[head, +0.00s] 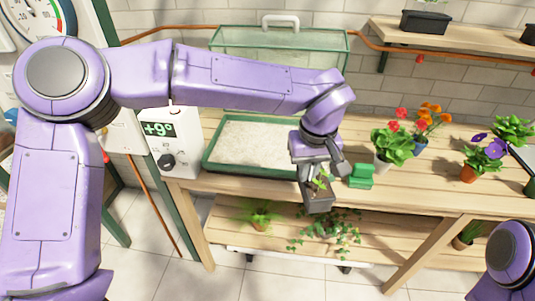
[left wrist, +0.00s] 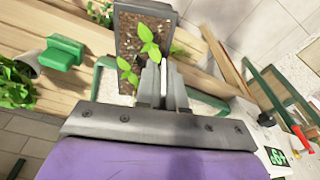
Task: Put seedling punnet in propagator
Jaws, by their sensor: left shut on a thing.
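The seedling punnet (head: 317,204) is a small dark grey pot of brown soil with a green seedling. My left gripper (head: 322,170) is shut on it and holds it in front of the bench's front edge. In the left wrist view the punnet (left wrist: 128,48) is at the top, and the closed fingers (left wrist: 163,75) meet its near wall. The propagator base (head: 213,160) is a green tray of pale gravel on the bench, left of and behind the punnet. Its clear lid (head: 235,45) with a white handle is behind, apart from the base. My right gripper is out of view.
A small green object (head: 361,176) is on the bench right of my left gripper. Potted flowers (head: 390,148) stand farther right. A thermostat box (head: 160,140) is left of the tray. Trailing plants (head: 325,228) sit on the lower shelf under the punnet.

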